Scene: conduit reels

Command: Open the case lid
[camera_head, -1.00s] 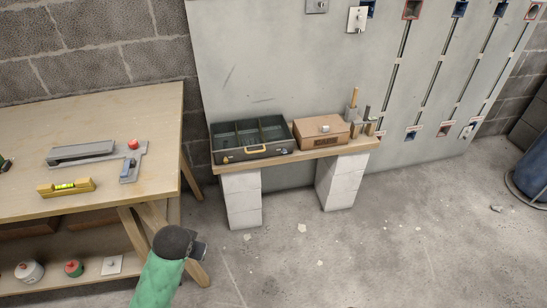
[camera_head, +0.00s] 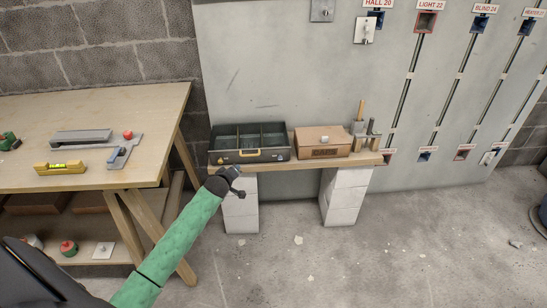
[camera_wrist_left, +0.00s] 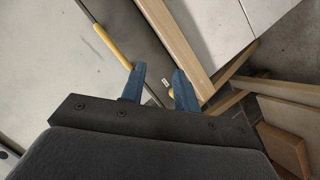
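My right gripper is out of view.
The plank shelf (camera_head: 300,165) rests on white block piers against a grey wall panel. A wooden workbench (camera_head: 90,105) stands at the left, with a yellow level (camera_head: 60,168) on it. Tools stand right of the brown box.

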